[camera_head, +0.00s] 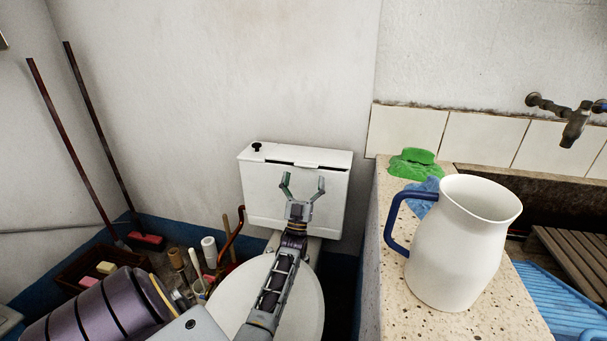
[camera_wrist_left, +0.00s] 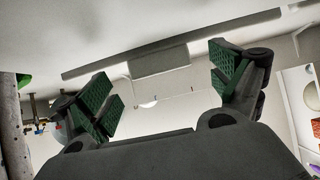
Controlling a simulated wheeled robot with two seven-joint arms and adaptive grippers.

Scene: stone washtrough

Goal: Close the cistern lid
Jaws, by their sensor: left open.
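The white cistern (camera_head: 290,205) stands against the wall behind the round toilet seat cover. Its white lid (camera_head: 300,153) lies nearly flat on top, with a black knob at the left. A dark gap shows under part of the lid's front edge; I cannot tell exactly how far it is raised. My left gripper (camera_head: 302,184) is open and empty in front of the cistern's face, with its fingertips pointing up, below the lid edge. In the left wrist view, the open fingers (camera_wrist_left: 165,90) frame pale surfaces and a grey strip. My right gripper is out of view.
A white jug (camera_head: 460,245) with a blue handle stands on the stone counter (camera_head: 400,280) at right, near a green cloth (camera_head: 413,163). Brooms (camera_head: 80,155) lean at left. Brushes and rolls (camera_head: 208,252) stand on the floor left of the toilet (camera_head: 235,290).

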